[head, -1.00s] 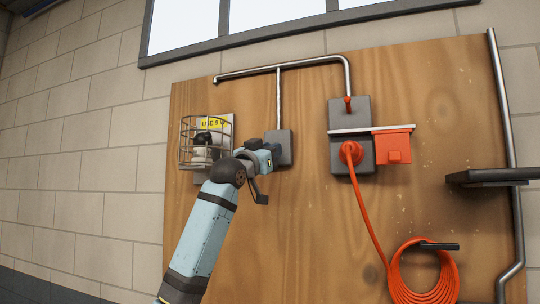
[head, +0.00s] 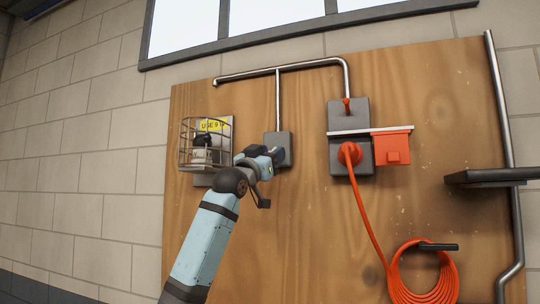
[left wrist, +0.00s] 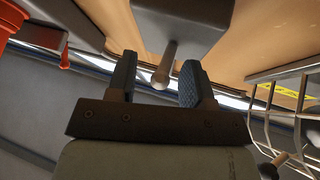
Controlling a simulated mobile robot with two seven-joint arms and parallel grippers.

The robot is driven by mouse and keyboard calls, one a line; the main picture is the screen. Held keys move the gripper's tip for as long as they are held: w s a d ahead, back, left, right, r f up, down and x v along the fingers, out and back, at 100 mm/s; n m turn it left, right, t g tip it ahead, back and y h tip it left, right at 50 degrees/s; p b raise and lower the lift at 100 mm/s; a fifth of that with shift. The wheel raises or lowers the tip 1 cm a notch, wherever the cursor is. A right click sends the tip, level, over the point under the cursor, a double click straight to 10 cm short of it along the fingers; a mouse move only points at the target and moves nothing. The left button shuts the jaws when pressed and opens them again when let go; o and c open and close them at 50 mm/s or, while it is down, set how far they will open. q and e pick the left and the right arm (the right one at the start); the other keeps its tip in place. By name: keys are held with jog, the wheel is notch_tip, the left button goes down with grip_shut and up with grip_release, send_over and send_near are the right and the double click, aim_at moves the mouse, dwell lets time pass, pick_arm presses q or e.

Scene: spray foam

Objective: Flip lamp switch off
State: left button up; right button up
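The lamp switch is a grey box (head: 284,139) on the wooden board, under a vertical metal pipe. In the left wrist view the box (left wrist: 180,22) is at the top, and its metal lever (left wrist: 165,65) sticks out toward me. My left gripper (head: 277,156) is in front of the box's lower part. Its fingers (left wrist: 158,82) are open, one on each side of the lever's rounded tip. The lever looks apart from both fingers. In the head view the gripper hides the lever. My right gripper is not in view.
To the right are a grey socket box (head: 350,115) with an orange plug, an orange box (head: 392,147), a coiled orange cable (head: 425,280) and a dark shelf (head: 490,177).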

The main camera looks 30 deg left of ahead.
pick_arm(q)
jog(key=shift+s+f, duration=0.25)
jog(key=b+v, duration=0.4)
jog(key=v, duration=0.9)
jog(key=shift+s, duration=0.15)
